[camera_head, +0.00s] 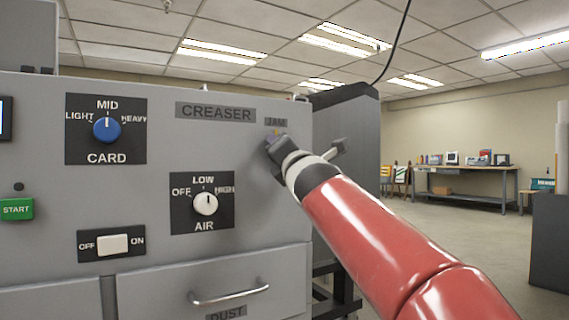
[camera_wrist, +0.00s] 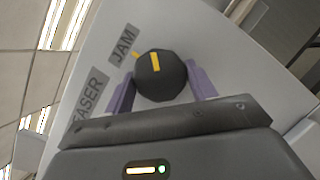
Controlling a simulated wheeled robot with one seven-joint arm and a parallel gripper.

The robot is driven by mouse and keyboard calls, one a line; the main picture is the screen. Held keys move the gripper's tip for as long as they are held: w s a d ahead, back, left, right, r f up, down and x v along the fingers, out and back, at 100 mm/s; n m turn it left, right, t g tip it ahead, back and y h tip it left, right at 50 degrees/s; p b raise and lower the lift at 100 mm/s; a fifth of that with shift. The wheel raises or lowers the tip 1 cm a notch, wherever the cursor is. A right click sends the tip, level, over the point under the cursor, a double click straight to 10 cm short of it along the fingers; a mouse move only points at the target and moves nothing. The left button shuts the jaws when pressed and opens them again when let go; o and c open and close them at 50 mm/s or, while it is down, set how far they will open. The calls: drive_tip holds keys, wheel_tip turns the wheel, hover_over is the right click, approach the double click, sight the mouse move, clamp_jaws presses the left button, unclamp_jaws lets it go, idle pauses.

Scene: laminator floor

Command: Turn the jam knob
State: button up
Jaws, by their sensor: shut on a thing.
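The jam knob (camera_wrist: 160,76) is a dark faceted knob with a yellow pointer line, below the JAM label (camera_head: 275,122) on the creaser panel. In the wrist view the pointer line lies near a small yellow mark on the panel, a little apart from it. My gripper (camera_wrist: 161,90) has one purple-grey finger on each side of the knob and is shut on it. In the head view my gripper (camera_head: 276,146) is at the panel's upper right and hides most of the knob.
The panel also holds a blue CARD knob (camera_head: 107,130), a white AIR knob (camera_head: 206,204), a white OFF/ON switch (camera_head: 114,244) and a green START button (camera_head: 17,209). The DUST drawer handle (camera_head: 230,292) sticks out below. Open floor lies to the right, before a workbench (camera_head: 466,172).

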drive_tip(key=m+g+y+p, duration=0.2)
drive_tip(key=m+g+p, duration=0.1)
drive_tip(key=m, duration=0.7)
drive_tip(key=m+g+y+p, duration=0.2)
drive_tip(key=m+g+p, duration=0.2)
drive_tip(key=m, duration=0.7)
drive_tip(key=m+g+y+p, duration=0.2)
drive_tip(key=m+g+p, duration=0.2)
drive_tip(key=m, duration=0.6)
drive_tip(key=shift+w+d+r+m+p, duration=0.2)
drive_tip(key=shift+w+d+m+p, duration=0.15)
drive_tip(key=shift+p, duration=1)
drive_tip(key=shift+s, duration=0.1)
drive_tip(key=o, duration=1)
drive_tip(key=shift+r, duration=0.15)
drive_tip(key=shift+d, duration=0.1)
